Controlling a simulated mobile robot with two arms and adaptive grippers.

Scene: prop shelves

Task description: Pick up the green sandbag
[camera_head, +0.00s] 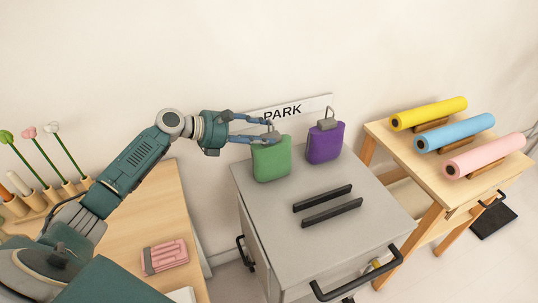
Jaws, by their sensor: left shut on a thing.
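The green sandbag (272,160) is a soft-looking block near the back left of the grey cabinet top (262,210). My left gripper (270,133) reaches in from the left and is shut on the top of the green sandbag, where its handle is mostly hidden by the fingers. The bag is upright. I cannot tell whether its base touches the cabinet top. A purple sandbag (325,143) with a grey handle stands just to its right, apart from it. My right gripper is not in view.
Two dark bars (327,205) lie on the cabinet top. A PARK sign (290,111) is behind the bags. A wooden table (400,150) with yellow, blue and pink rolls stands right. A wooden desk (175,205) with flowers and a pink object (164,257) is left.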

